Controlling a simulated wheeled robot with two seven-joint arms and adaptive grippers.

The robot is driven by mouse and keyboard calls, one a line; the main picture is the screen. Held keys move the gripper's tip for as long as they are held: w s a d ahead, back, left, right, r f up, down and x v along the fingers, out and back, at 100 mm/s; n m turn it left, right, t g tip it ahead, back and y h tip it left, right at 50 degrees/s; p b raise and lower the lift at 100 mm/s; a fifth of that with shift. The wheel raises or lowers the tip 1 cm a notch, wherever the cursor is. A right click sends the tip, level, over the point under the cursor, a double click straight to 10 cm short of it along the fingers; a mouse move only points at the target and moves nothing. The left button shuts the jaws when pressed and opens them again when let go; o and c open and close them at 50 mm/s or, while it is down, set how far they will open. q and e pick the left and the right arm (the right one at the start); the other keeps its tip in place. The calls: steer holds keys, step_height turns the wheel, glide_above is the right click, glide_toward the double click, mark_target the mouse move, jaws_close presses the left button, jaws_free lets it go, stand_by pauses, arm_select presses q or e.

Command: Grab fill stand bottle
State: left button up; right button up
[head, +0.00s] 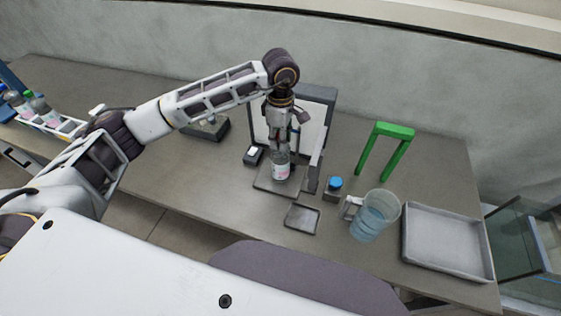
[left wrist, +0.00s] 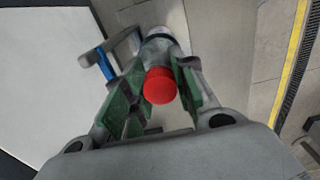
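The bottle (head: 280,170), clear with a pinkish label, stands upright on the dark base plate of the fill stand (head: 268,188). My left gripper (head: 281,153) points down over it from above. In the left wrist view, the bottle's red cap (left wrist: 160,85) lies between the two green-padded fingers, and the bottle body (left wrist: 160,38) extends beyond. The fingers of my left gripper (left wrist: 155,88) are apart, with a gap visible beside the cap. The bottle's upper part is hidden by the gripper in the head view. My right gripper is not in view.
Right of the stand are a blue-capped jar (head: 334,187), a jug of bluish liquid (head: 374,217), a green arch (head: 385,150) and a grey tray (head: 450,245). A small dark tray (head: 302,218) lies in front. A bottle rack (head: 60,124) stands far left.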

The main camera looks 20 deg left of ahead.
arm_select(q)
jaws_close()
steer(key=shift+r, duration=0.15)
steer(key=shift+r+b, duration=0.3)
steer(key=shift+r, duration=0.55)
steer(key=shift+r+b, duration=0.8)
steer(key=shift+r, duration=3.25)
